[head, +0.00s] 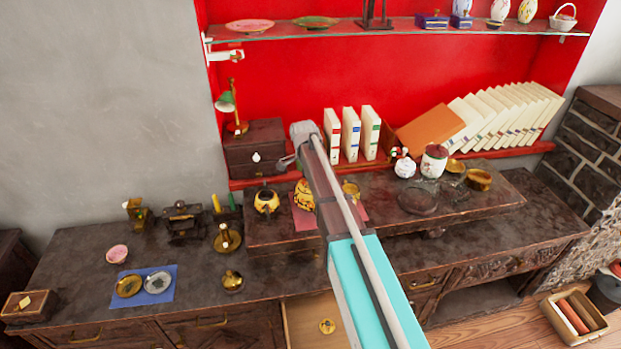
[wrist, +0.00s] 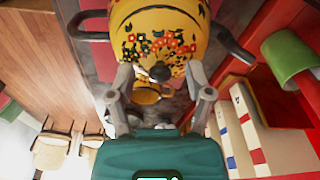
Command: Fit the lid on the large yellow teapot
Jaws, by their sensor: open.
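The large yellow teapot (head: 304,196) stands on the raised dark shelf of the cabinet, partly behind my arm in the head view. In the wrist view the teapot (wrist: 185,18) shows its flowered yellow body, with dark handle and spout to the sides. A flowered yellow lid (wrist: 150,48) with a dark knob appears to lie on its top; I cannot tell whether it is fully seated. My gripper (wrist: 159,76) is open, its fingers apart on either side of the knob. In the head view my gripper (head: 294,160) is just above the teapot.
An open drawer (head: 300,318) holds a yellow disc (head: 327,326). White books (head: 351,135) stand behind on the red ledge (head: 400,158). A white jar (head: 433,162) and glass dishes are to the right.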

